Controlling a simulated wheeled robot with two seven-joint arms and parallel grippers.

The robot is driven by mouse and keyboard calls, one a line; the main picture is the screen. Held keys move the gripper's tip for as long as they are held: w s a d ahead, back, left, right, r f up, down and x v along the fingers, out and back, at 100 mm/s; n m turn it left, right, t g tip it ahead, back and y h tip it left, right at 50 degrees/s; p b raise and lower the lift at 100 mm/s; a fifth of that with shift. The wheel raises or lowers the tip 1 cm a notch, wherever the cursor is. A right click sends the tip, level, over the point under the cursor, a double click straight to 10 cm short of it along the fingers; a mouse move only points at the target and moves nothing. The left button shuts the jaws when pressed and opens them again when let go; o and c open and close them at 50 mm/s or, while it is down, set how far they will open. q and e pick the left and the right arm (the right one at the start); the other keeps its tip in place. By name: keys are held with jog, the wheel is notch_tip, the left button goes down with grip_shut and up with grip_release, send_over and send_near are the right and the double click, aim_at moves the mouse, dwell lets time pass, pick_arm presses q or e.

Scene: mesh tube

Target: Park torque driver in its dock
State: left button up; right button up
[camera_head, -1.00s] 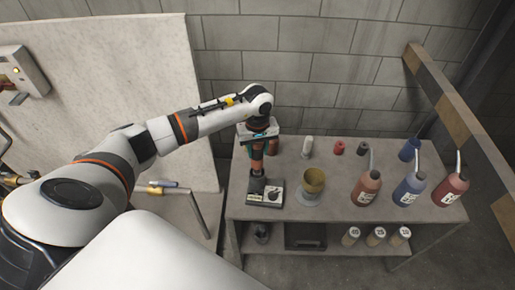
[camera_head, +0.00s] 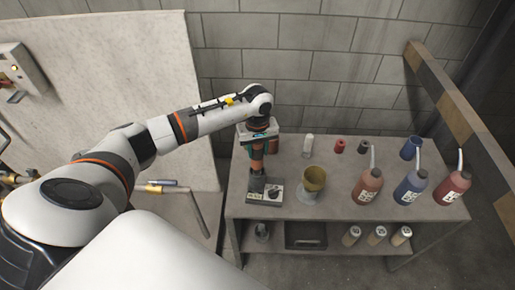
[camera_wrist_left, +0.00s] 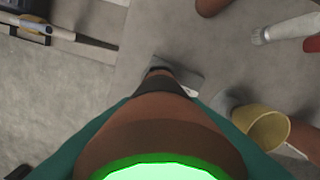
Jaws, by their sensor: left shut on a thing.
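The torque driver (camera_head: 257,165) has an orange-brown body and a dark lower end, and stands roughly upright at the left end of the bench. My left gripper (camera_head: 258,146) is shut on its upper part. In the left wrist view the driver's body (camera_wrist_left: 160,120) fills the lower middle, with a bright green glow at its near end and a teal finger on each side. A grey base plate (camera_wrist_left: 187,80), seemingly the dock, shows at the driver's far end. In the head view a pale labelled block (camera_head: 274,194) sits there; whether the driver is seated is unclear. My right gripper is out of view.
A yellowish cup (camera_head: 314,179) on a grey base stands just right of the driver. Red and blue bottles (camera_head: 408,188) stand further right. A lower shelf (camera_head: 340,236) holds a dark tray and several small containers. A block wall rises behind.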

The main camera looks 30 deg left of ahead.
aim_at(257, 158)
pick_arm(q)
jog(key=shift+f+b, duration=2.25)
dwell(1.8)
jog(key=o, duration=1)
jog(key=shift+o, duration=0.8)
jog(key=shift+f, duration=0.1)
